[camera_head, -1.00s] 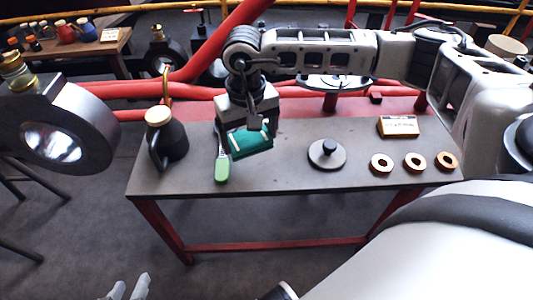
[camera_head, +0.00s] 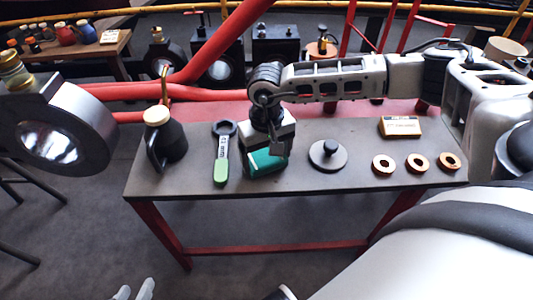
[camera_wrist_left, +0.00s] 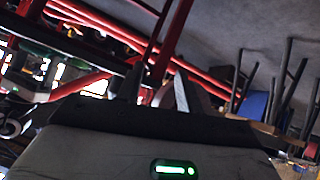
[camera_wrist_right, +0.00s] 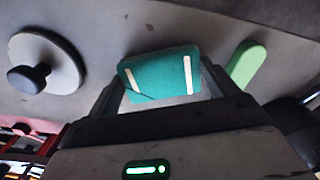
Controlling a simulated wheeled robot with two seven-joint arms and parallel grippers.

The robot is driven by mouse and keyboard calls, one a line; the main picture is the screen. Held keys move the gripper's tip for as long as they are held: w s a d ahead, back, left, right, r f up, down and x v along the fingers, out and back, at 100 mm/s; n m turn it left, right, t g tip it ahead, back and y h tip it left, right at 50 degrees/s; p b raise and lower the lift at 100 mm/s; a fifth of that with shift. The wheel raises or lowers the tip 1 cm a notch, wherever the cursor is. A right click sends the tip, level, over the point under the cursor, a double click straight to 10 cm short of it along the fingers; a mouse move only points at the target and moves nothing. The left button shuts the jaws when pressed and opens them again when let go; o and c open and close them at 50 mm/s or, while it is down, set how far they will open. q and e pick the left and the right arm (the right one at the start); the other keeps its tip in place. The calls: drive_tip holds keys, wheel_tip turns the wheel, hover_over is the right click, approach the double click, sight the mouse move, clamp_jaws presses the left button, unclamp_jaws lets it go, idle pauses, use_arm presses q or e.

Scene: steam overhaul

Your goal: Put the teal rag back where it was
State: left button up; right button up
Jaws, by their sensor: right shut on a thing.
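The teal rag (camera_head: 266,162), a folded pad with pale stripes, is between the fingers of my right gripper (camera_head: 268,150), at the bench top between the spanner and the round lid. In the right wrist view the rag (camera_wrist_right: 160,78) fills the gap between the two fingers, which are shut on it. I cannot tell whether the rag touches the bench or hangs just above it. My left gripper (camera_head: 134,291) shows only as pale fingertips at the bottom of the head view, away from the bench. Its fingers are apart and empty in the left wrist view (camera_wrist_left: 155,88).
On the grey bench (camera_head: 300,183) stand a black oil can (camera_head: 167,143), a green-handled spanner (camera_head: 221,155), a round lid with a knob (camera_head: 327,155), several copper rings (camera_head: 416,163) and a small box (camera_head: 399,127). Red pipes (camera_head: 150,90) run behind.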

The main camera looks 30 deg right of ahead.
drive_tip(key=o, duration=0.8)
drive_tip(key=shift+f, duration=0.1)
